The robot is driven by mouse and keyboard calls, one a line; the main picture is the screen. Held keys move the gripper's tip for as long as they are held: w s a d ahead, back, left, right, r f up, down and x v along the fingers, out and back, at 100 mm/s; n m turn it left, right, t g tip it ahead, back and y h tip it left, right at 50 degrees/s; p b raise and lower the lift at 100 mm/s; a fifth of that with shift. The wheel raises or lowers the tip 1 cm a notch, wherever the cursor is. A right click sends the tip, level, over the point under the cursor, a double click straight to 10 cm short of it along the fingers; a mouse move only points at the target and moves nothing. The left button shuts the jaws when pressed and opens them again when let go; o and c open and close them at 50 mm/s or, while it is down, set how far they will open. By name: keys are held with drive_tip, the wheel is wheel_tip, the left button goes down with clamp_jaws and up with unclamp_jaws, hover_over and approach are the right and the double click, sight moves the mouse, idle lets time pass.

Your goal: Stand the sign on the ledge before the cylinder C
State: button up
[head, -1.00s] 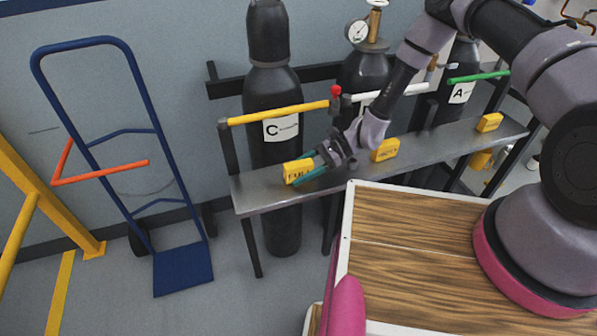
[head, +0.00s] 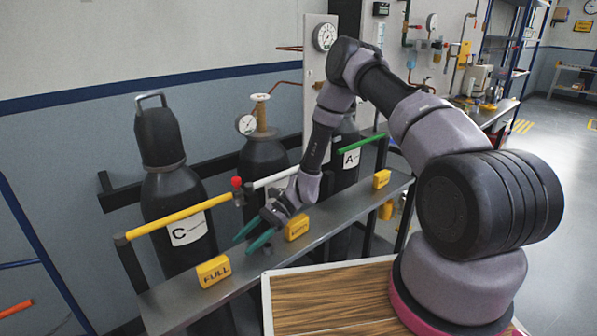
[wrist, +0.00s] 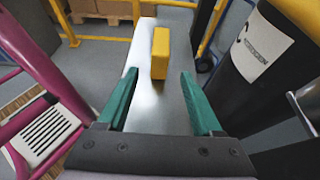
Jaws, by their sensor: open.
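The yellow sign reading FULL (head: 213,271) stands upright on the grey ledge (head: 172,306), in front of the black cylinder C (head: 166,192). My gripper (head: 244,245) is open and empty, to the right of the sign and apart from it, over the ledge. In the wrist view the sign (wrist: 160,53) stands beyond the spread green fingertips, with clear ledge between. The cylinder's white label (wrist: 261,47) shows on the right there.
A second yellow sign (head: 297,227) stands just right of my gripper, and a third (head: 381,179) stands before cylinder A (head: 345,163). A yellow bar (head: 178,217) crosses cylinder C above the ledge. A wooden-topped surface (head: 333,301) lies in front.

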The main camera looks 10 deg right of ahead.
drive_tip(key=w+d+r+n+t+h, duration=0.15)
drive_tip(key=d+r, duration=0.35)
drive_tip(key=r, duration=0.5)
drive_tip(key=w+d+r+n+t+h, duration=0.15)
drive_tip(key=d+r, duration=0.35)
drive_tip(key=r, duration=0.5)
drive_tip(key=w+d+r+n+t+h, duration=0.1)
drive_tip(key=d+r+n+t+h, duration=0.3)
drive_tip(key=r, duration=0.6)
drive_tip(key=s+d+r+t+h, duration=0.2)
drive_tip(key=s+d+r+t, duration=0.5)
drive_tip(key=s+d+r, duration=0.7)
wheel_tip(320, 180, up, 4)
drive_tip(key=shift+s+d+r+h, duration=0.1)
drive_tip(key=shift+s+d+h, duration=0.2)
drive_tip(key=shift+s, duration=0.35)
